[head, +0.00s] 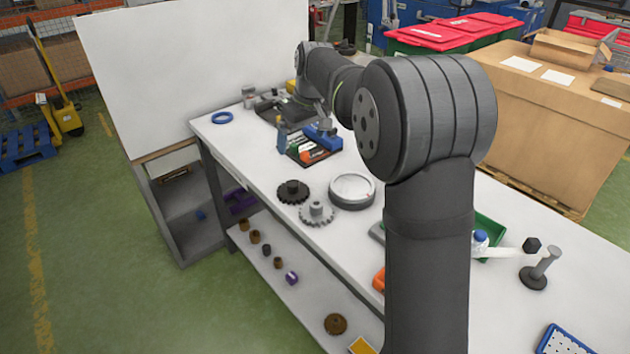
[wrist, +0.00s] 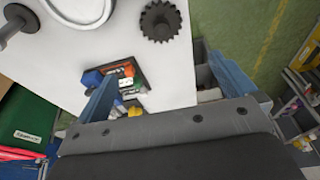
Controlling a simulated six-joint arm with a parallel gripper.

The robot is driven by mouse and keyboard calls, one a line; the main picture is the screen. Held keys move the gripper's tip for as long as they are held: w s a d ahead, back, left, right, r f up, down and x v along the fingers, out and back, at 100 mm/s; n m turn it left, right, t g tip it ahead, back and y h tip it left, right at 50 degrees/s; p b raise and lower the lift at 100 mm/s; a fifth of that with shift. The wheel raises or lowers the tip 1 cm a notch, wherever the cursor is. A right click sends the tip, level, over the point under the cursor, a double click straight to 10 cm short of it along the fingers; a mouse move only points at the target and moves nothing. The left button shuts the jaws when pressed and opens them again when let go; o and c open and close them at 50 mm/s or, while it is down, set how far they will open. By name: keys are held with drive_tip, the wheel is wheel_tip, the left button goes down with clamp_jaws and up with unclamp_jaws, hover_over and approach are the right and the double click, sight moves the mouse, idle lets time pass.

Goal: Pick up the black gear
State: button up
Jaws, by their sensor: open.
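The black gear (head: 293,191) lies flat on the white worktable, near its left edge, with a raised hub in the middle. In the wrist view the black gear (wrist: 160,20) is at the top centre, beyond the fingertips and apart from them. My gripper (wrist: 168,68) is open and empty, its two blue-grey fingers spread wide. A pale grey gear (head: 317,213) lies close beside the black one in the head view.
A round dial (head: 352,204) lies right of the gears. A dark tray of coloured items (head: 316,157) is farther back, and it shows beside the left finger in the wrist view (wrist: 146,77). A blue ring (head: 222,117) lies near the far left corner. My arm hides part of the table.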

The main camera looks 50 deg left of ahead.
drive_tip(key=a+f, duration=0.1)
drive_tip(key=a, duration=0.1)
drive_tip(key=h, duration=0.1)
approach(293, 183)
wheel_tip(293, 183, down, 5)
drive_tip(key=shift+w+a+f, duration=0.1)
drive_tip(key=shift+a, duration=0.1)
drive_tip(key=shift+a+f, duration=0.25)
drive_tip(key=shift+f, duration=1.1)
drive_tip(key=shift+a+f, duration=0.25)
drive_tip(key=shift+f, duration=1.05)
drive_tip(key=shift+r, duration=0.1)
drive_tip(key=c, duration=1.1)
